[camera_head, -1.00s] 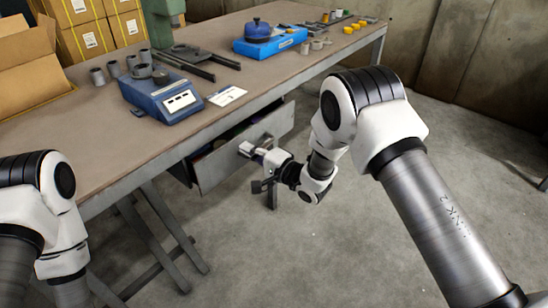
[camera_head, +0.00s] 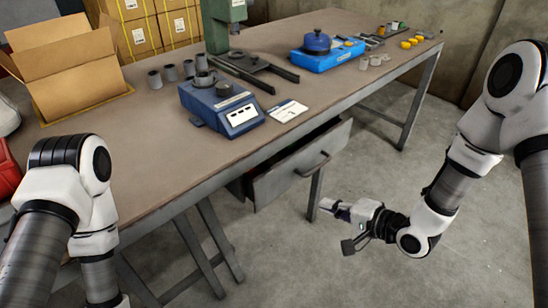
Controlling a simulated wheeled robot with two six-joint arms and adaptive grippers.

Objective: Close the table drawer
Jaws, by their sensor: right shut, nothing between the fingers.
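The table (camera_head: 140,205) has a grey drawer (camera_head: 282,182) under its front edge. The drawer stands partly open, with a dark gap showing behind its front panel. Its handle (camera_head: 313,165) is a bar on the right part of the front. My right gripper (camera_head: 325,204) is shut and empty, in front of and below the drawer, apart from the handle. My left arm (camera_head: 65,200) comes in at the left, over the near table edge; its gripper is out of view.
Table legs (camera_head: 220,240) stand below.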

